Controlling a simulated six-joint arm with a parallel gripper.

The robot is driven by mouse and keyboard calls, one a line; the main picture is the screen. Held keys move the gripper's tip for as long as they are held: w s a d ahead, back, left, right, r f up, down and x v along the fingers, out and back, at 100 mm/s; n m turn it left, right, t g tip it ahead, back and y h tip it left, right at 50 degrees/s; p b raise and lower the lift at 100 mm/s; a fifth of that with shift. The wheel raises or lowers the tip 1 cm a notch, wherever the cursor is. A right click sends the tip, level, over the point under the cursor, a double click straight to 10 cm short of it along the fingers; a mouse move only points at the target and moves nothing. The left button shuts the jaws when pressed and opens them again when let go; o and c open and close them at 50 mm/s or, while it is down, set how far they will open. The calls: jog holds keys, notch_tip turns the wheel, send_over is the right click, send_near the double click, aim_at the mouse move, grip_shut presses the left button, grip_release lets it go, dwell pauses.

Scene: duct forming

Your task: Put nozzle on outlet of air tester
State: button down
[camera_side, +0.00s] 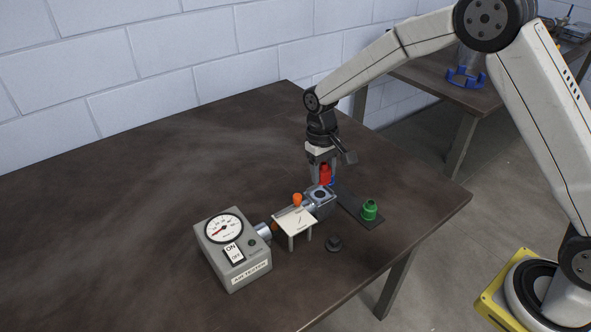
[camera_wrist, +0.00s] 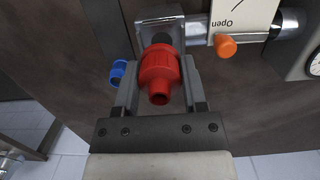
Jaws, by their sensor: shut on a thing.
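My gripper (camera_side: 323,168) points down, shut on the red nozzle (camera_side: 325,174). The wrist view shows the red nozzle (camera_wrist: 160,75) between the two fingers (camera_wrist: 160,62). The air tester (camera_side: 235,250) is a grey box with a gauge and ON/OFF switch. Its pipe runs right to a square metal outlet block (camera_side: 320,201) with a dark round opening on top. The nozzle is upright, just above and slightly behind that opening in the side view; I cannot tell the exact gap. In the wrist view the outlet block (camera_wrist: 151,24) is partly hidden behind the nozzle.
A green nozzle (camera_side: 369,210) stands on a dark strip (camera_side: 349,203). A blue nozzle (camera_wrist: 118,72) is close beside my finger. An orange knob (camera_side: 297,200) and a white "Open" plate (camera_side: 295,221) sit on the pipe. A dark round part (camera_side: 333,243) lies in front. The table's left is clear.

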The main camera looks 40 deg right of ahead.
aim_at(321, 181)
jog(key=shift+w+f, duration=0.3)
jog(key=shift+f, duration=1.55)
jog(key=shift+f, duration=0.6)
jog(key=shift+c, duration=0.7)
grip_release()
jog(key=shift+r, duration=0.1)
notch_tip(321, 181, up, 13)
jog(key=w, duration=0.1)
jog(key=shift+w, duration=0.2)
